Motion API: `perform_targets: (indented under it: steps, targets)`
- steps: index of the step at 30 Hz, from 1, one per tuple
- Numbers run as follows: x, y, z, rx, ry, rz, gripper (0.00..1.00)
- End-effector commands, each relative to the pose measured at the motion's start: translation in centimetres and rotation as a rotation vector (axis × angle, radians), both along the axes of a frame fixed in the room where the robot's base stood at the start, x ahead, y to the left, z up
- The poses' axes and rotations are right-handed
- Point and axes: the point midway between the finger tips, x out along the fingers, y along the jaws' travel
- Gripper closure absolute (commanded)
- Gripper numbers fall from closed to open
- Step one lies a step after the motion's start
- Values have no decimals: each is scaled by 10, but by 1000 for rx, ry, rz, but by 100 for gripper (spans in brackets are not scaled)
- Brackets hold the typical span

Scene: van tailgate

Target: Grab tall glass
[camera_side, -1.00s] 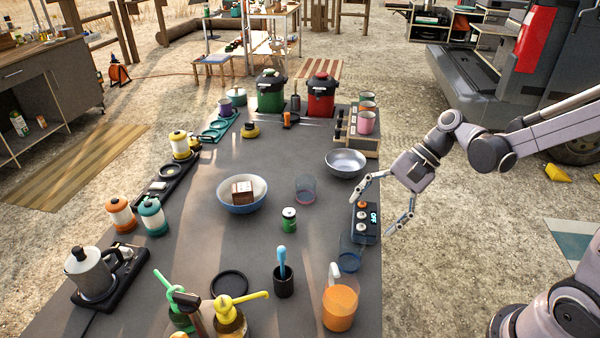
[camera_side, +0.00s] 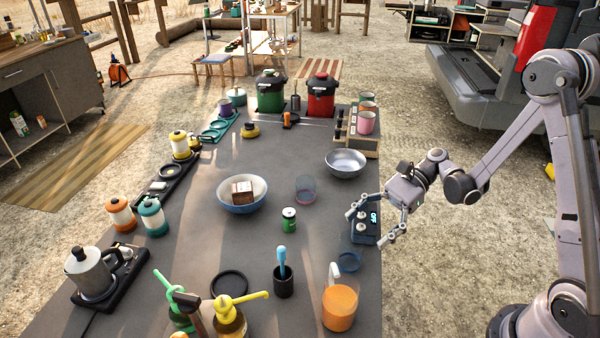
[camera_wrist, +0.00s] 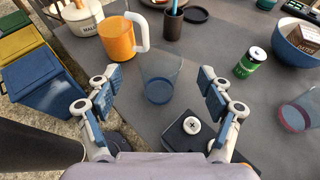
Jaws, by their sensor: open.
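A clear tall glass with a blue base (camera_side: 349,262) stands upright near the right edge of the table. In the wrist view the tall glass (camera_wrist: 158,92) appears ahead of my gripper, between the lines of its two fingers. My gripper (camera_side: 366,230) is open and empty, its fingers spread just behind and above the glass, over the control box. In the wrist view both fingers of my gripper (camera_wrist: 160,76) show apart, with no clear contact with the glass. A shorter clear glass with a reddish base (camera_side: 305,189) stands farther back.
A dark control box with knobs (camera_side: 365,228) sits beside the tall glass, partly hidden by my gripper. An orange jug (camera_side: 340,306) stands close in front. A green can (camera_side: 289,220), a blue bowl (camera_side: 242,204) and a metal bowl (camera_side: 345,164) are nearby.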

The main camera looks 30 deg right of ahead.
Motion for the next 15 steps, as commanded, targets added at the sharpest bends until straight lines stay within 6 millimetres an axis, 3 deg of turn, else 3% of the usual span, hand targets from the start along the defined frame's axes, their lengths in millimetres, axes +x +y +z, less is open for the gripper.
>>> perform_targets:
  steps: [6, 15]
  targets:
    - [0, 33, -13, -1, 0, 4, 20]
    - [0, 44, -18, -1, -1, 0, 20]
